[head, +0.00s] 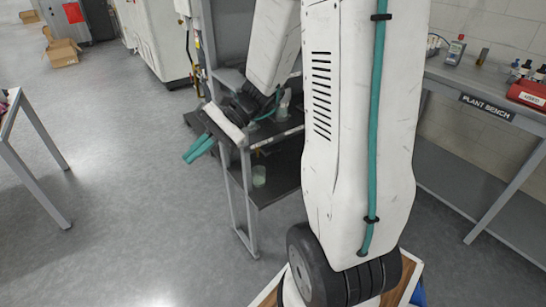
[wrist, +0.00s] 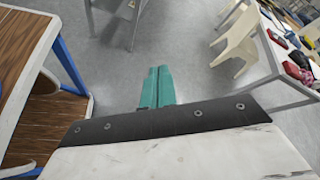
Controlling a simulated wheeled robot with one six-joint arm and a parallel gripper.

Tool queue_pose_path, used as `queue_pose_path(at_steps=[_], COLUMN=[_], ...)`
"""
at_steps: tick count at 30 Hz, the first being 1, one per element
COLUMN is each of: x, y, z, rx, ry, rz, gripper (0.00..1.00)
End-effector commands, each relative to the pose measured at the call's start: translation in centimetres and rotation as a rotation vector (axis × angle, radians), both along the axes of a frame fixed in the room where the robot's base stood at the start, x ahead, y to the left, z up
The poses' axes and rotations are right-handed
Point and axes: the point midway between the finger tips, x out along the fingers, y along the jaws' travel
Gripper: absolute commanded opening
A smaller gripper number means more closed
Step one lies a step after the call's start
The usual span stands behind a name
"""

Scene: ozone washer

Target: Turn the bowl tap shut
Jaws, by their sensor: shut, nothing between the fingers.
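My gripper (head: 200,148) shows in the head view at the end of my white arm, left of a dark shelf unit, with its teal fingers pointing down and left. In the wrist view my gripper (wrist: 158,75) has its two teal fingers together, with nothing between them, above the grey floor. No bowl and no tap can be made out in either view. My arm hides part of the shelf unit and what stands behind it in the head view.
The dark shelf unit (head: 275,180) stands close by my gripper, with a small translucent cup (head: 259,176) on its lower shelf. The plant bench (head: 460,85) is at right. A table (head: 10,110) is at far left. Open floor (head: 130,180) lies between. A pale chair (wrist: 238,45) shows in the wrist view.

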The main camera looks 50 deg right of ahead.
Motion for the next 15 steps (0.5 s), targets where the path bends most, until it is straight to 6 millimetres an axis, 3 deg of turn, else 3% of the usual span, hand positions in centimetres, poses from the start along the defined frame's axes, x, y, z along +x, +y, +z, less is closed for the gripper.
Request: queue_pose_path(at_steps=[3,5,9,12,15], x=[3.8,5.4,7.9,8.3,7.4], y=[-4.4,-7.0,-13.9,-19.4,-24.7], z=[-2.9,-4.5,-9.3,-13.5,-18.4], rx=[0.183,0.267,0.450,0.567,0.668], ry=[0.063,0.084,0.122,0.141,0.155], rz=[-0.246,-0.371,-0.676,-0.903,-1.132], gripper=[0.00,0.00,0.00,0.00,0.00])
